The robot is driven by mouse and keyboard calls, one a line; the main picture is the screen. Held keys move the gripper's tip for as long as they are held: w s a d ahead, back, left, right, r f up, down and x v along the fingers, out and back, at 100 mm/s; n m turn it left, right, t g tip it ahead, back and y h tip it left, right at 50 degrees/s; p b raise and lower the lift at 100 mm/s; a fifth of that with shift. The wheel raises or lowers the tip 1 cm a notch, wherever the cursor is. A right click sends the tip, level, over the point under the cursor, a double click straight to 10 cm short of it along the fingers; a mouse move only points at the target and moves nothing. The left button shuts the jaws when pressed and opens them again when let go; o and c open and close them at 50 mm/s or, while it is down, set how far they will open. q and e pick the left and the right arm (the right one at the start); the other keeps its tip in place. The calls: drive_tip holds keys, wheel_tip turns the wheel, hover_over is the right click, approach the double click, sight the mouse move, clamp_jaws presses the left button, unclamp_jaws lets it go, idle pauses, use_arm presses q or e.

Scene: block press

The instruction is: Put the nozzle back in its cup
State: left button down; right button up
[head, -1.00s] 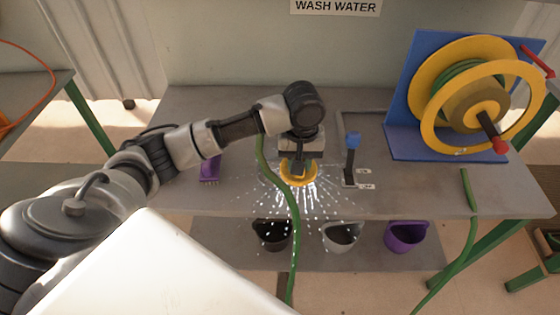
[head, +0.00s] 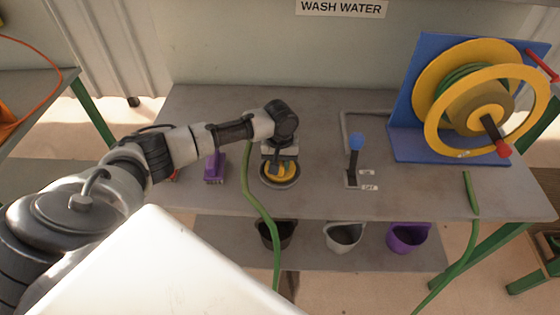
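The yellow nozzle with a grey rim (head: 291,172) is over the middle of the table, under my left gripper (head: 279,163). The gripper points down and looks shut on it; the fingertips are partly hidden. A green hose (head: 262,205) runs beside the gripper and over the table's front edge. No spray shows. Three cups hang below the front edge: a black cup (head: 288,236), a grey cup (head: 343,238) and a purple cup (head: 406,238). Which cup belongs to the nozzle cannot be told. My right gripper is not in view.
A blue-knobbed lever (head: 356,143) stands upright right of the nozzle, beside small labels. A yellow hose reel (head: 455,62) on a blue stand is at the back right. A purple object (head: 215,168) lies left of the nozzle.

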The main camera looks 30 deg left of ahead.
use_arm(q)
drive_tip(key=c, duration=0.9)
unclamp_jaws()
wheel_tip(320, 180, up, 12)
drive_tip(key=shift+r, duration=0.1)
